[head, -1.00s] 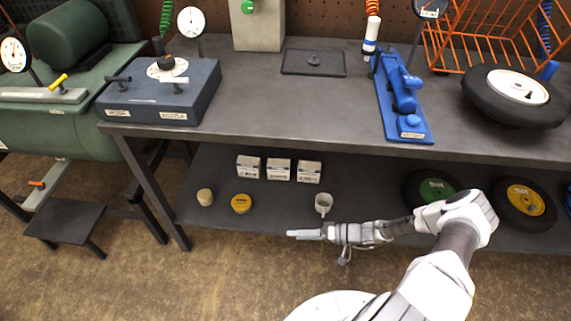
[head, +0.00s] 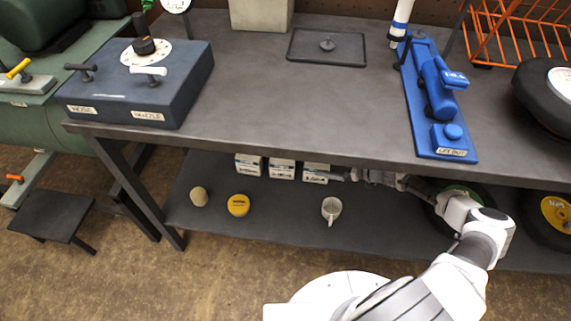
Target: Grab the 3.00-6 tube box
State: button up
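Three small white boxes with blue print stand in a row on the lower shelf: a left box (head: 248,165), a middle box (head: 282,170) and a right box (head: 315,175). Their labels are too small to read, so I cannot tell which is the 3.00-6 tube box. The bench top's front edge hides their upper parts. My gripper (head: 345,175) reaches in from the right under the bench top, its tip close to the right box's right side. I cannot tell whether it touches the box, or whether the fingers are open or shut.
The bench top (head: 260,110) hangs over the lower shelf (head: 275,215). A white mug (head: 331,208), a yellow tin (head: 238,205) and a beige round item (head: 199,196) stand in front of the boxes. Wheels (head: 555,212) are at the right. A bench leg (head: 130,190) stands left.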

jog(key=b, duration=0.3)
send_near(287, 162)
jog(key=w+a, duration=0.3)
jog(key=a+f, duration=0.1)
jog(key=w+a+f+b, duration=0.1)
jog(key=a+f+b, duration=0.1)
jog(key=a, duration=0.1)
jog(key=shift+w, duration=0.25)
jog(key=shift+w+a+f, duration=0.1)
jog(key=shift+w+a, duration=0.15)
jog(key=shift+a, duration=0.05)
jog(key=shift+s, duration=0.1)
grip_shut()
